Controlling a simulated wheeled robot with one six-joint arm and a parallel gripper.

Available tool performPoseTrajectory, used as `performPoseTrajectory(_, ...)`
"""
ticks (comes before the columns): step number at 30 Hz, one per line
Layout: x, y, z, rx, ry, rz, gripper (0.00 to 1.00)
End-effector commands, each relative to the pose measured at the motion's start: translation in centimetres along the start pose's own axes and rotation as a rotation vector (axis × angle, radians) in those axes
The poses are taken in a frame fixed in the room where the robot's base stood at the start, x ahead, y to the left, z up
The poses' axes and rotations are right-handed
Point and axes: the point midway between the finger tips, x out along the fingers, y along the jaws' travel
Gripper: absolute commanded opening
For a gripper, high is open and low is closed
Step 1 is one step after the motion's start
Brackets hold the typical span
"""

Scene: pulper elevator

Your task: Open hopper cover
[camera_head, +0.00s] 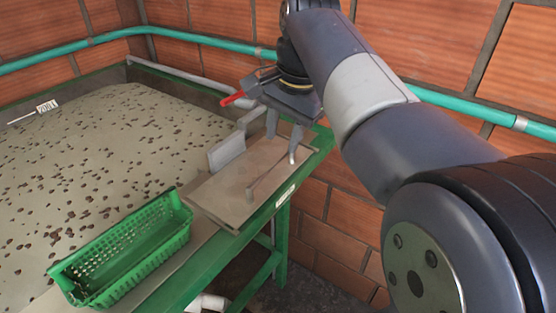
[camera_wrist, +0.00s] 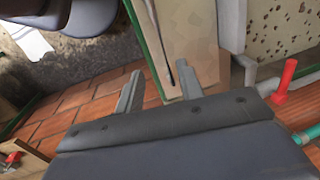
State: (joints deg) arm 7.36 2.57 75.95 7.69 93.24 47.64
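The hopper cover (camera_head: 225,200) appears to be the flat, tan plate at the corner of the green frame, lying flat. A thin bar handle (camera_head: 268,179) runs along its right side. In the wrist view the cover (camera_wrist: 198,45) shows at top centre, with the dark handle (camera_wrist: 171,60) along its left part. My gripper (camera_head: 284,142) points down over the far right part of the cover, near the handle's far end. Whether a fingertip touches the handle, I cannot tell.
An upright grey plate (camera_head: 226,151) stands at the cover's left edge. A green basket (camera_head: 125,250) sits on the frame in front. A wide tank of speckled liquid (camera_head: 90,165) fills the left. A brick wall with a teal pipe (camera_head: 215,43) and a red lever (camera_head: 232,99) are behind.

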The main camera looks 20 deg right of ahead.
Motion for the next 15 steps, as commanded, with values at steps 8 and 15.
performPoseTrajectory(8,5.2,0.1,0.1,-0.001,-0.002,0.002,0.36)
performPoseTrajectory(15,7.0,0.0,0.0,0.000,0.000,0.000,0.36)
